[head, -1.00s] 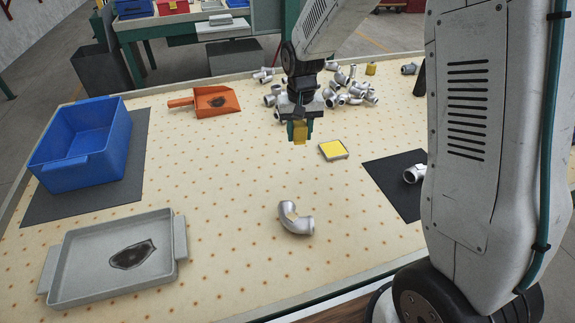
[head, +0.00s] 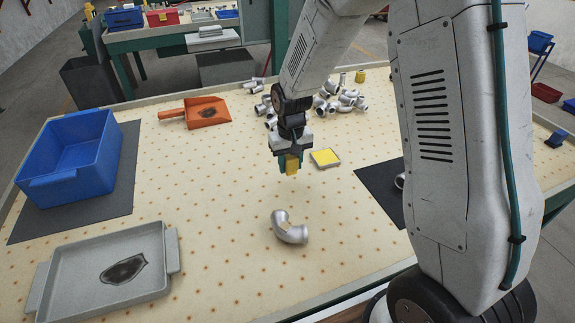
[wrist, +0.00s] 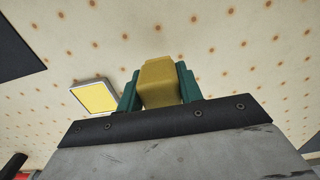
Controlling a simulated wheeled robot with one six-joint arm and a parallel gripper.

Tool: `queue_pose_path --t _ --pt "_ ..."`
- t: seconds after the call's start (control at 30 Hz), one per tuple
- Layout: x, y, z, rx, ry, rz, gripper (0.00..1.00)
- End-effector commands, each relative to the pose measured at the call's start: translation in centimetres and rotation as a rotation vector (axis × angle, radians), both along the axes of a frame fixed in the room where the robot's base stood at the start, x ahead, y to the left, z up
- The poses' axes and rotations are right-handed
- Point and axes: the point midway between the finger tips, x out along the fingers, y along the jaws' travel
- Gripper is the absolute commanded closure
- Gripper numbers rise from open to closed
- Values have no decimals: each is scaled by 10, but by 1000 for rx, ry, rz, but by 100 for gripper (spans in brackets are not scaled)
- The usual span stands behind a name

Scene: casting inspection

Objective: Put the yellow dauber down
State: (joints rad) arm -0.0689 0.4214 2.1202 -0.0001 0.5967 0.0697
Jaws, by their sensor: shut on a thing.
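The yellow dauber (head: 291,165) is held between the green fingers of my gripper (head: 289,168), which is shut on it. In the wrist view the dauber (wrist: 160,80) sits squarely between both fingertips (wrist: 159,88), over speckled table surface. Whether its lower end touches the table cannot be told. The yellow pad in its pale tray (head: 325,158) lies just right of my gripper, apart from it. A silver pipe elbow (head: 290,230) lies on the table in front of my gripper.
A grey tray (head: 70,297) is at front left, a blue bin (head: 50,187) on a dark mat behind it. An orange scoop (head: 190,113) and a pile of silver fittings (head: 345,98) lie farther back. The table left of my gripper is clear.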

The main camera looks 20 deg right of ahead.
Motion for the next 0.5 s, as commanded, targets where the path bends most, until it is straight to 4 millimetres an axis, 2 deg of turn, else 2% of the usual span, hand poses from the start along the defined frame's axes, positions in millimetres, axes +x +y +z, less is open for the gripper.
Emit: queue_pose_path --t 0.1,0.33,0.5 --pt "19 -2 -2 0 0 -1 89" --pt "35 -4 -4 0 1 0 89" --pt "34 -4 -30 0 4 0 89"
